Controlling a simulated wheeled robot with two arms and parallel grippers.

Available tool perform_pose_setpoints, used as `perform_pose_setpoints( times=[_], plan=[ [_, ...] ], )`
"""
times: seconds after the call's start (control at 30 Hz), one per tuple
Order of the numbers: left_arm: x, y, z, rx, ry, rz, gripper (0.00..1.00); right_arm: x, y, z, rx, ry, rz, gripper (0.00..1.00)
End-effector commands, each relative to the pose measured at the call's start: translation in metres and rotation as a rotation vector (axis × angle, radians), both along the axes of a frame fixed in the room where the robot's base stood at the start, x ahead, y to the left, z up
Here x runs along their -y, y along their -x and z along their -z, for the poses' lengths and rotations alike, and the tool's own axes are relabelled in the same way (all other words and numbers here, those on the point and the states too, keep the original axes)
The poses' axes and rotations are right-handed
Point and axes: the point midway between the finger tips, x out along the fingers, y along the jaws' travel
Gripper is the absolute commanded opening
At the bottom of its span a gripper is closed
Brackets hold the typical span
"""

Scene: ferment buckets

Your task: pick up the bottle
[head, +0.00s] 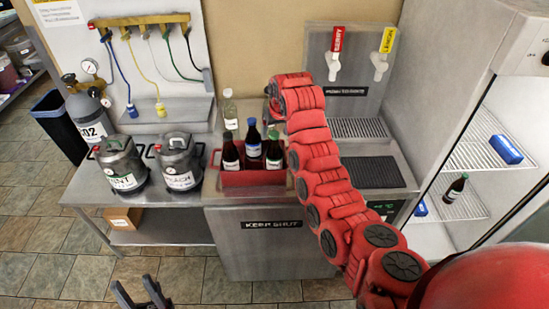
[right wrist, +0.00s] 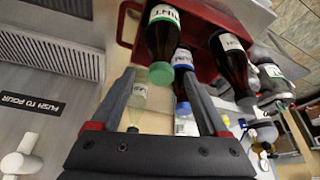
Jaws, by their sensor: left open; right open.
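A clear bottle (head: 229,111) with a pale label stands upright behind a red carrier (head: 253,178) on the counter. Dark bottles stand in the carrier, including one with a blue cap (head: 253,139) and one at the left (head: 231,152). In the right wrist view, my right gripper (right wrist: 153,82) is open. The clear bottle (right wrist: 138,98) shows between its fingers, apparently beyond them; no contact is visible. A green-capped dark bottle (right wrist: 163,42) and the blue-capped bottle (right wrist: 182,80) are close by. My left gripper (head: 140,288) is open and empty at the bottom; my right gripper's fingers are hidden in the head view.
Two metal kegs (head: 121,162) (head: 179,160) stand on the left bench. Taps (head: 334,62) and a drip grate (head: 358,129) are at the back. An open fridge at right holds a dark bottle (head: 456,187) and a blue box (head: 506,149). My red arm crosses the counter.

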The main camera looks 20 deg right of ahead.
Motion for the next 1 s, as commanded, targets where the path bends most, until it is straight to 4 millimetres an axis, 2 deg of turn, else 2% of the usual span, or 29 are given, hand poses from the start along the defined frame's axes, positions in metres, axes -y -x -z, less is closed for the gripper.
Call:
perform_pose_setpoints(
  times=[0.17,0.37,0.6,0.9,1.0],
  plan=[
    [0.0,0.0,-0.012,0.0,0.0,0.0,0.5,0.0,-0.003,0.008,-0.006,0.0,0.001,0.78],
    [0.0,0.0,-0.036,0.0,0.0,0.0,0.5,-0.001,-0.011,0.031,-0.009,0.0,0.001,0.78],
    [0.0,0.0,-0.041,-0.001,0.0,0.0,0.5,-0.001,-0.02,0.049,-0.001,0.0,0.001,0.78],
    [0.0,0.0,-0.04,0.0,0.0,0.0,0.5,-0.001,-0.02,0.053,-0.001,-0.001,0.002,0.78],
    [0.0,0.0,-0.04,0.0,0.0,0.0,0.5,-0.001,-0.02,0.053,-0.001,-0.001,0.002,0.6]
  ],
)
